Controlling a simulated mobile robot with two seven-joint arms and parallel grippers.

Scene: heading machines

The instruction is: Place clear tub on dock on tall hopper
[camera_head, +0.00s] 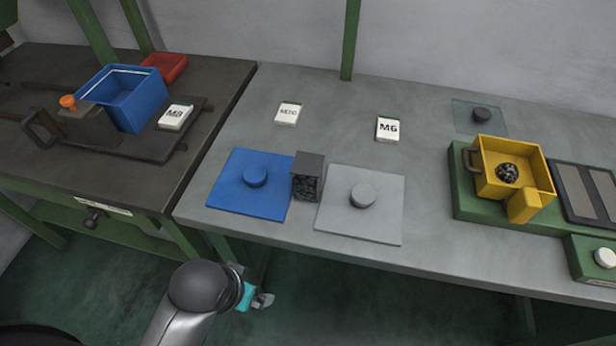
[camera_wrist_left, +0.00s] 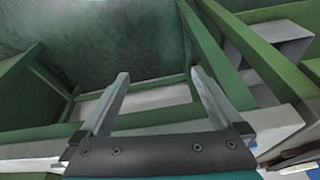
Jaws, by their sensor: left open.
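No tub that is plainly clear shows. A small dark grey box (camera_head: 306,178) with a speckled front stands between the blue and grey plates; I cannot tell if it is see-through. A yellow tub (camera_head: 541,172) with a black ball in it sits on a green base (camera_head: 466,203) at the right. A blue open bin (camera_head: 122,97) stands on the dark left bench. I cannot tell which thing is the tall hopper or its dock. My left gripper (camera_head: 262,298) is low in front of the grey table; its fingers are open and empty in the left wrist view (camera_wrist_left: 160,78). My right gripper is out of view.
M20 (camera_head: 288,114) and M6 (camera_head: 388,129) cards lie behind. Green frame bars (camera_wrist_left: 226,62) surround the gripper.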

